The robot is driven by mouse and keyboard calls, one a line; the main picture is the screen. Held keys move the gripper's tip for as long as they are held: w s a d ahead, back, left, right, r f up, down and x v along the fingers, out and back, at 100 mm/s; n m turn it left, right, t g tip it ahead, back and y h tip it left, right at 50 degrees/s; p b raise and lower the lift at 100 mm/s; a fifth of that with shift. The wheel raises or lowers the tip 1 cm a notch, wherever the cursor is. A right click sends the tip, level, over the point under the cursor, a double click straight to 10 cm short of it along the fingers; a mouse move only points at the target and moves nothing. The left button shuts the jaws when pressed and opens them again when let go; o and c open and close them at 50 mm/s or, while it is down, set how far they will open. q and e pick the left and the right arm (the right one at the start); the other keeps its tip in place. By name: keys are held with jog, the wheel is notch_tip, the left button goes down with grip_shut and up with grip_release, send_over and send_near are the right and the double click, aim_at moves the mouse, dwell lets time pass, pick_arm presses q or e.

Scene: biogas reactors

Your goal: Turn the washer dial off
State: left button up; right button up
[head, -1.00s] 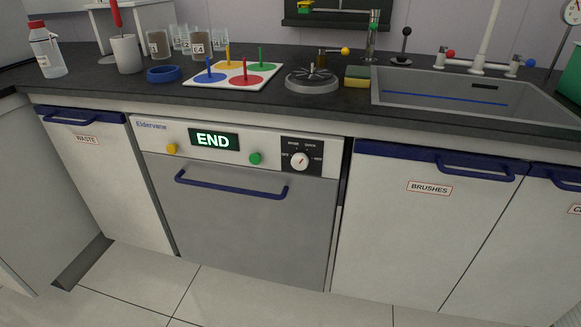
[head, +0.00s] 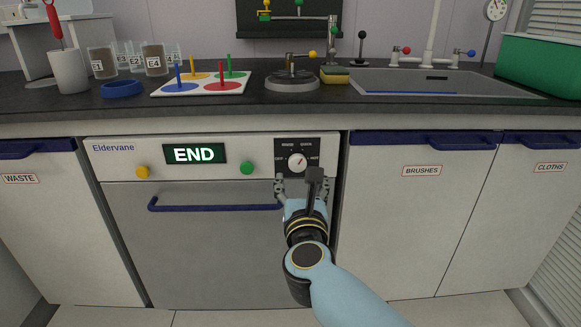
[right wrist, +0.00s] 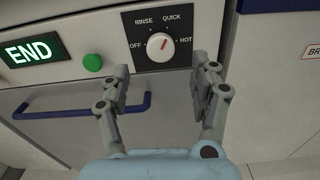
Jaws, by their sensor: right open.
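The washer (head: 200,230) has a white front panel with a lit END display (head: 194,154). Its round white dial (head: 297,162) sits on a black plate at the panel's right end, and it also shows in the right wrist view (right wrist: 160,47). The plate reads OFF, RINSE, QUICK and HOT; the dial's red mark points up and slightly right, toward QUICK. My right gripper (head: 298,184) is open and empty just below the dial. In the right wrist view its fingers (right wrist: 161,74) are spread wide, apart from the dial. My left gripper is out of view.
A green button (head: 247,168) and a yellow button (head: 142,172) are on the panel. A blue handle bar (head: 215,207) crosses the washer door below the dial. The brushes cupboard (head: 410,225) is to the right. The counter edge (head: 200,122) overhangs above.

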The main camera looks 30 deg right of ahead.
aim_at(298, 164)
jog(key=x, duration=0.8)
jog(key=shift+w, duration=0.1)
jog(key=shift+c, duration=0.3)
jog(key=c, duration=1.1)
